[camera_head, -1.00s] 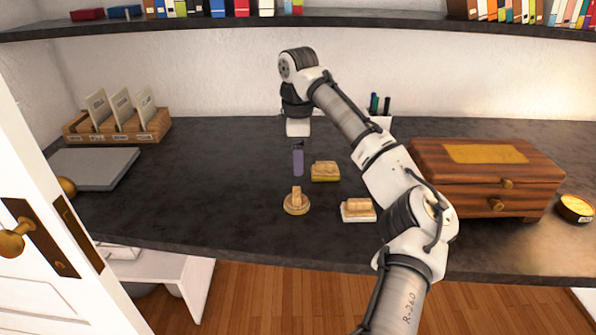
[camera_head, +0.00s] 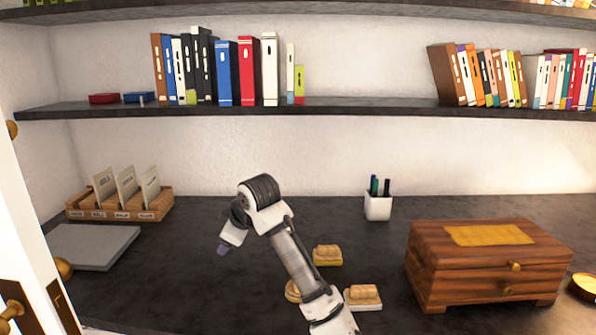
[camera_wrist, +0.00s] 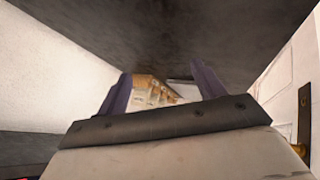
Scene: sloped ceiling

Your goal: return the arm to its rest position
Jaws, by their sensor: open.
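My arm is bent over the dark desk, with its white and grey links coming up from the bottom of the head view. The wooden card holder (camera_wrist: 150,88) shows beyond the gap.
The desk (camera_head: 185,285) holds a card holder (camera_head: 120,214), a grey flat slab (camera_head: 90,247), wooden stamps (camera_head: 327,256), a pen cup (camera_head: 378,207) and a wooden box (camera_head: 490,270). A shelf (camera_head: 350,107) with books runs above. A white door (camera_head: 25,250) stands at left.

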